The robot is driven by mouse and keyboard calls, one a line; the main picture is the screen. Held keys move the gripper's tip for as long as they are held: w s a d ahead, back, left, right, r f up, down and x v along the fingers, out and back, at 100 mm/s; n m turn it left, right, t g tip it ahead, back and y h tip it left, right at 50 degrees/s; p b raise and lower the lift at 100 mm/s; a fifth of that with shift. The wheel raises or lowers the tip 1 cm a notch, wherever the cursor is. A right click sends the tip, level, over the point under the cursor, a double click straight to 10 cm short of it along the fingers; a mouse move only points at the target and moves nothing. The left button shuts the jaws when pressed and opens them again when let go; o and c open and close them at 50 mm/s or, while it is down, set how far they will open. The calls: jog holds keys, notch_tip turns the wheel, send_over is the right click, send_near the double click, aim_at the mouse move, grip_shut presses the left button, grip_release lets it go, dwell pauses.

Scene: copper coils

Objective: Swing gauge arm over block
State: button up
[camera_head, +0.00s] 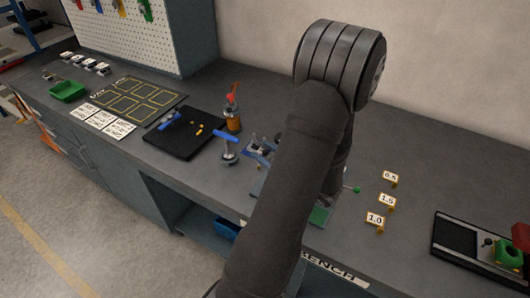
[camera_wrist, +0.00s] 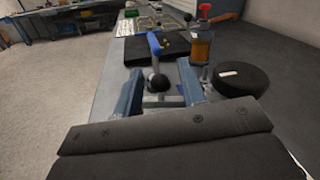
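A blue bar (camera_head: 226,135), which looks like the gauge arm, stands above a small grey round-footed stand (camera_head: 229,156) at the black mat's right edge. In the wrist view a blue bar (camera_wrist: 153,44) points toward a black ball (camera_wrist: 159,82). My gripper (camera_wrist: 160,72) is open, with its blue fingers apart on either side of the ball in the picture. I cannot tell whether they touch it. A grey metal piece (camera_wrist: 162,100) shows low between the fingers and may be the block. In the head view my arm hides most of the gripper and the bench behind it.
An orange cylinder with a red top (camera_head: 232,119) stands close by. A black disc (camera_wrist: 243,80) lies beside the right finger in the wrist view. The black mat (camera_head: 185,147) holds small yellow pieces. Number tags (camera_head: 387,201) stand at right, with clear bench around them.

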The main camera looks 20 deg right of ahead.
grip_shut()
jog(key=shift+s+d+n+g+y, duration=0.35)
jog(key=shift+n+g+y, duration=0.4)
jog(key=shift+g+y, duration=0.1)
jog(key=shift+s+d+n+g+y, duration=0.35)
jog(key=shift+n+g+y, duration=0.45)
jog(key=shift+g, duration=0.1)
jog(key=shift+s+d+n+g+y, duration=0.35)
jog(key=shift+n+g+y, duration=0.4)
jog(key=shift+g+y, duration=0.1)
grip_release()
jog(key=shift+r, duration=0.1)
